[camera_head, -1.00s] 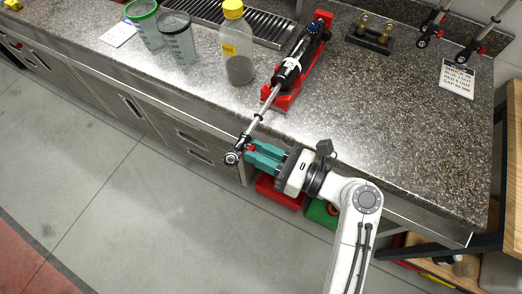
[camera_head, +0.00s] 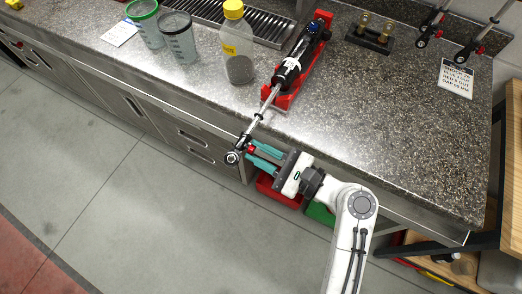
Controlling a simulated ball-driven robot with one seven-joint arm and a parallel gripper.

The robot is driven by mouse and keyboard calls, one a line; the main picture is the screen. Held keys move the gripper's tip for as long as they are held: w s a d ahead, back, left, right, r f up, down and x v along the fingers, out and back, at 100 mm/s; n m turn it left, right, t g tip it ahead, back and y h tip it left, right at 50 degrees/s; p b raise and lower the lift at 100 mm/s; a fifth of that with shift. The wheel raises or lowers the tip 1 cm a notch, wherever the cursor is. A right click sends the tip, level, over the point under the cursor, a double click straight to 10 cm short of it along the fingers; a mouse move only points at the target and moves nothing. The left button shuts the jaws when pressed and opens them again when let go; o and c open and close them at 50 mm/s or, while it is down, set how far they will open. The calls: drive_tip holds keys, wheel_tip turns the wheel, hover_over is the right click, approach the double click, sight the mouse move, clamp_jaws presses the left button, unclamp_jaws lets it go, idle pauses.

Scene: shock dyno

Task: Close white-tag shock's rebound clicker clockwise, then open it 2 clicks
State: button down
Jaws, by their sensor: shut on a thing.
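The shock with the white tag (camera_head: 291,64) lies in a red cradle (camera_head: 284,101) on the counter. Its silver shaft (camera_head: 262,110) reaches past the counter's front edge and ends in a round eye (camera_head: 232,157). A small red clicker knob (camera_head: 251,149) sits on the shaft end near the eye. My gripper (camera_head: 253,154) comes in from the right, with its teal fingers on either side of the knob and shut on it. The fingertips partly hide the contact, and the click position cannot be read.
A yellow-capped bottle (camera_head: 238,66) and two measuring cups, one green-rimmed (camera_head: 147,30) and one dark (camera_head: 178,45), stand left of the cradle. A printed card (camera_head: 456,78) lies at right. Red (camera_head: 278,190) and green (camera_head: 320,214) bins sit below the counter edge.

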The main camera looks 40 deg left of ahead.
drive_tip(key=shift+n+t+b, duration=0.3)
drive_tip(key=shift+n+b, duration=0.45)
drive_tip(key=shift+n, duration=1.05)
drive_tip(key=c, duration=1)
unclamp_jaws()
drive_tip(key=shift+o, duration=0.2)
drive_tip(key=w+d+b, duration=0.1)
drive_tip(key=d+b, duration=0.1)
drive_tip(key=d, duration=0.8)
drive_tip(key=shift+w+d+f, duration=0.2)
drive_tip(key=shift+w+d, duration=0.15)
